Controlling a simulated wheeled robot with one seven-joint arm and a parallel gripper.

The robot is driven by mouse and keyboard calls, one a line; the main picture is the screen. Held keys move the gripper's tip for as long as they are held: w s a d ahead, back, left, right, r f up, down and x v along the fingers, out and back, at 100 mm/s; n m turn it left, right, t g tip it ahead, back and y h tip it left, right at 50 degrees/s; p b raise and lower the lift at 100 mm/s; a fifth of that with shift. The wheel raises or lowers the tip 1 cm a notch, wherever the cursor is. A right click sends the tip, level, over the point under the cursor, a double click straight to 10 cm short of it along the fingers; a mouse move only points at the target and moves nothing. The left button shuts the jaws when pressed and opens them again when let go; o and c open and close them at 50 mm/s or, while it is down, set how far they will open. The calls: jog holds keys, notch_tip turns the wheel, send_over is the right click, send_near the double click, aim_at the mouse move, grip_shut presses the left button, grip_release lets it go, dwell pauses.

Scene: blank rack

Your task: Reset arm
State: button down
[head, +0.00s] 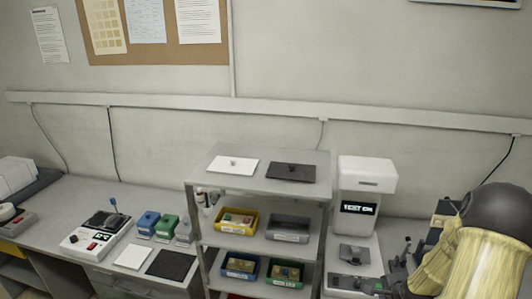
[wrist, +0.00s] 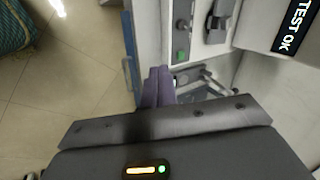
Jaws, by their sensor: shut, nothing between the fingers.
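My gripper (wrist: 158,72) shows in the wrist view with its two purple fingers together and nothing between them. It points toward the front of the white test machine, above the floor and the bench edge. In the head view my arm, with a cream cover and a dark joint, fills the lower right corner, and the fingertips are hard to make out there. The white test machine (head: 367,176) stands just left of my arm, and its screen reads "TEST OK" (wrist: 296,25).
A grey rack (head: 228,160) holds a yellow bin (head: 254,226), a grey bin (head: 288,235) and other bins. White and dark plates lie on its top. Left of it, the bench (head: 75,200) carries a white device (head: 85,240) and small blue, green and grey boxes. Tiled floor (wrist: 75,85) is open.

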jog(key=s+a+r+n+g, duration=0.1)
jog(key=s+a+r+n, duration=0.5)
jog(key=a+n, duration=0.3)
jog(key=s+a+r+n+g, duration=0.2)
jog(key=s+a+r+n, duration=0.4)
jog(key=a+r+n, duration=0.3)
jog(key=a, duration=0.3)
jog(key=shift+s+g, duration=0.25)
jog(key=shift+g, duration=0.05)
jog(key=shift+w+a, duration=0.1)
jog(key=shift+w, duration=0.05)
jog(key=shift+s, duration=0.25)
